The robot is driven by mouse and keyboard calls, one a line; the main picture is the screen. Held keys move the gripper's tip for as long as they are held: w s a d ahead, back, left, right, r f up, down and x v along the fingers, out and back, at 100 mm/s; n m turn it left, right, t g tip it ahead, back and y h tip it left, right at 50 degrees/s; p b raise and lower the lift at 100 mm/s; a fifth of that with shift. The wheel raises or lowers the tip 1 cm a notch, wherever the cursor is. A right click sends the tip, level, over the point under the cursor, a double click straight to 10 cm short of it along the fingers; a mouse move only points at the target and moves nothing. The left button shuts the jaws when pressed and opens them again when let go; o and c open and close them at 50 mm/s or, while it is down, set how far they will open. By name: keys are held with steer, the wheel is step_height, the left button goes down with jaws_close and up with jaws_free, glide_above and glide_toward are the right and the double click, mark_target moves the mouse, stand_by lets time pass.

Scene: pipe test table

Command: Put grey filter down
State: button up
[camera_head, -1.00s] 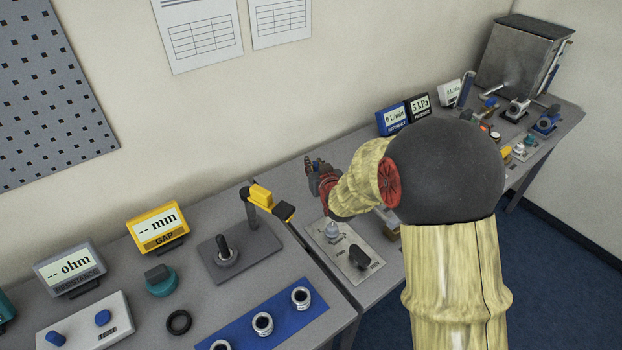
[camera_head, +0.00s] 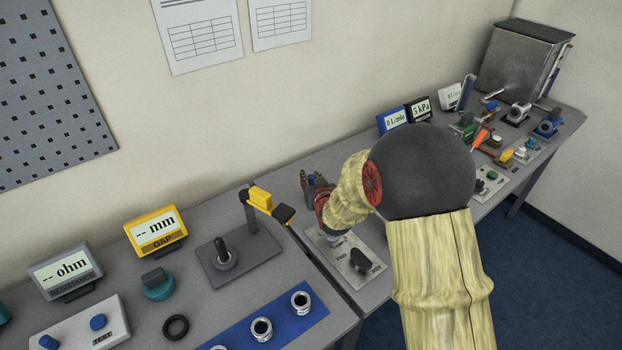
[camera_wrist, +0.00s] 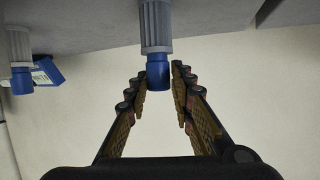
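The grey filter (camera_wrist: 156,28) has a ribbed grey body and a blue end (camera_wrist: 158,76). In the wrist view it reaches down from the grey surface at the top edge, and its far end is cut off. My gripper (camera_wrist: 160,82) has its fingers on both sides of the blue end, with narrow gaps visible, so it looks open around it. In the head view my gripper (camera_head: 309,184) is low over the table, left of my wrist. A small blue spot shows between the fingers there; the grey body is hidden.
A similar grey part with a blue end (camera_wrist: 19,62) stands at the left in the wrist view. A panel with a black knob (camera_head: 348,258) lies just in front of my gripper. A yellow-topped stand (camera_head: 262,200) is to the left.

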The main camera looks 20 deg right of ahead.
steer(key=o, duration=0.3)
steer(key=shift+r, duration=0.1)
steer(key=shift+r, duration=0.15)
steer(key=p+v, duration=0.3)
steer(key=v, duration=0.9)
